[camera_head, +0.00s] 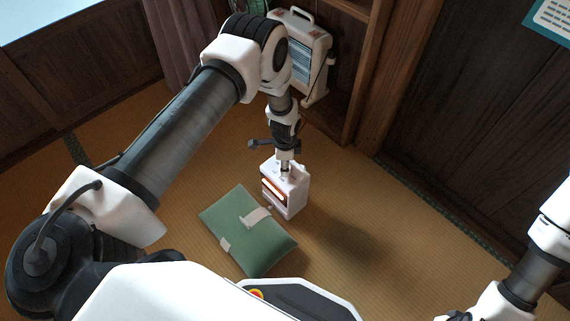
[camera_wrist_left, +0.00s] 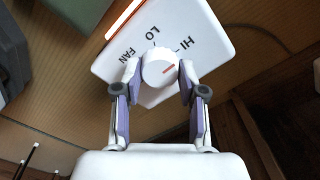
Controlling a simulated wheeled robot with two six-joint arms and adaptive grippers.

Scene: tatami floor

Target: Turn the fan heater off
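The fan heater (camera_head: 291,198) is a small white box on the tatami, with an orange glow on its front. It also shows from above in the left wrist view (camera_wrist_left: 205,40), with the labels HI, LO and FAN by its white round knob (camera_wrist_left: 155,75). My right gripper (camera_head: 455,316) is only partly in view at the bottom edge.
A green cushion or folder-like bundle (camera_head: 262,248) with pale straps lies beside the heater. A larger white appliance (camera_head: 316,45) with a handle stands behind my left arm, next to a wooden shelf (camera_head: 362,65). The floor to the right is clear.

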